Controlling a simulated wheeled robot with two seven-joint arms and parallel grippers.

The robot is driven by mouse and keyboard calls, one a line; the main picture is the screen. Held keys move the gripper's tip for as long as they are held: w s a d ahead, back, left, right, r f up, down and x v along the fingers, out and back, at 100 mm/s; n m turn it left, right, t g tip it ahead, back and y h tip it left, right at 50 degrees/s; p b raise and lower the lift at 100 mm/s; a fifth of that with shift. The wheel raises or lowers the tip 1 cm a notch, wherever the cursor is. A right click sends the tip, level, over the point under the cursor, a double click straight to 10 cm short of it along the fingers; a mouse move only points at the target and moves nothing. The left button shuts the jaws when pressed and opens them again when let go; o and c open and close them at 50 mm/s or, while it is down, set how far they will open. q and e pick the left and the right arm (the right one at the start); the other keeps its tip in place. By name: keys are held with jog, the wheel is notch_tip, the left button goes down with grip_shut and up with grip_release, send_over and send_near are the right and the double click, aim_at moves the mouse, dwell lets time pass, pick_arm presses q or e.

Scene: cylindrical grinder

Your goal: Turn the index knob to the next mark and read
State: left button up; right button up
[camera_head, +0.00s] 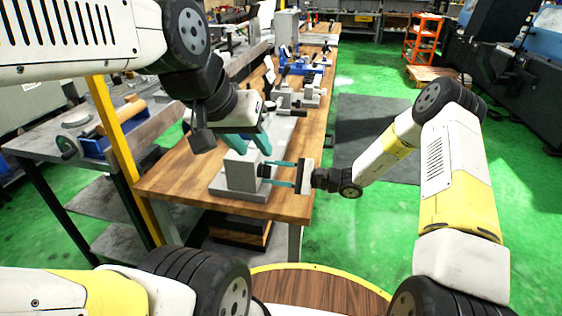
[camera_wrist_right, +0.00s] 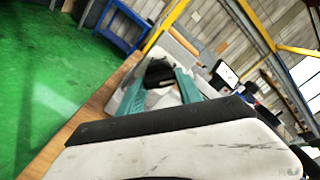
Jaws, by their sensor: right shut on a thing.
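A pale grey block-shaped fixture (camera_head: 240,176) stands on a flat base near the front end of the wooden bench. A dark round knob (camera_head: 265,171) is on its right side; it also shows in the right wrist view (camera_wrist_right: 160,71). My right gripper (camera_head: 270,173) comes in level from the right, its teal fingers shut on the knob. In the wrist view the fingers lie on either side of the knob. My left gripper (camera_head: 249,147) is above the block, its teal fingers spread apart and pointing down. Index marks are too small to read.
The wooden bench (camera_head: 185,180) runs away with several grey and blue devices farther back. A yellow post (camera_head: 125,160) and a grey side table (camera_head: 40,140) stand at left. An orange shelf cart (camera_head: 423,40) is far back. Green floor is open at right.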

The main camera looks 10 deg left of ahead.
jog(key=m, duration=0.5)
jog(key=shift+m, duration=0.3)
dwell(0.4)
jog(key=o, duration=1.3)
jog(key=shift+o, duration=0.2)
jog(key=d, duration=0.7)
jog(key=shift+s+d, duration=0.2)
jog(key=shift+d, duration=0.2)
